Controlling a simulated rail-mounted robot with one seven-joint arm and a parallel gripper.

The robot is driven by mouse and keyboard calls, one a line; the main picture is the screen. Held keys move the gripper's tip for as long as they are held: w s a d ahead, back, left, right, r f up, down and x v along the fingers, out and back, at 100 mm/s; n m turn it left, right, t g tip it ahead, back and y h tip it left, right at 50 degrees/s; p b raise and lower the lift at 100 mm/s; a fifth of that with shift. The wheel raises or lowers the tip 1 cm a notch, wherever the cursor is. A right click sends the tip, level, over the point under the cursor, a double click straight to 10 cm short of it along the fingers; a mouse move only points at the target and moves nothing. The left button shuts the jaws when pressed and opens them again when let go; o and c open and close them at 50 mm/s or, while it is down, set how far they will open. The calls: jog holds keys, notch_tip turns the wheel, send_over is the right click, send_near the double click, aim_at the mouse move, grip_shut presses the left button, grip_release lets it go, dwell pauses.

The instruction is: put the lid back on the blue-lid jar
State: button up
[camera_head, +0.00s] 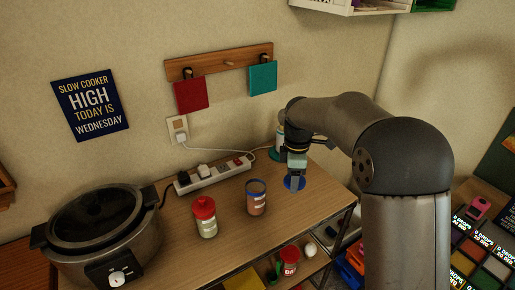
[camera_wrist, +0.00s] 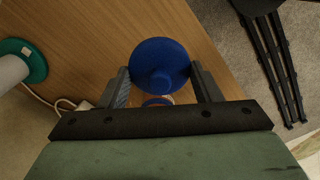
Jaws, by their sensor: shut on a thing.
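My gripper (camera_head: 296,176) points down over the right part of the wooden table and is shut on a blue lid (camera_head: 294,184). In the wrist view, the round lid (camera_wrist: 160,52) with its central knob shows between the two fingers of the gripper (camera_wrist: 160,70). The blue-lid jar (camera_head: 257,204) stands upright on the table to the left of the gripper, with a blue rim, orange-brown contents and a pale label. The lid is apart from this jar. A small blue ring (camera_wrist: 157,101) shows below the lid in the wrist view, mostly hidden; I cannot tell what it is.
A red-lidded jar (camera_head: 205,222) stands left of the blue-rimmed jar. A slow cooker (camera_head: 100,235) fills the table's left end. A power strip (camera_head: 215,174) lies along the back. A white, green-based object (camera_wrist: 36,65) stands near the gripper. The tabletop's front is mostly clear.

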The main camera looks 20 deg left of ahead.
jog(key=s+a+r+n+p, duration=0.15)
jog(key=a+r+n, duration=0.25)
jog(key=a+n, duration=0.65)
notch_tip(320, 180, down, 6)
jog(key=m+b, duration=0.1)
jog(key=b, duration=0.3)
jog(key=shift+a, duration=0.45)
jog(key=shift+w, duration=0.1)
dwell(0.5)
jog(key=shift+f+p, duration=0.15)
jog(key=shift+p, duration=0.25)
dwell(1.2)
jog(key=o, duration=1.4)
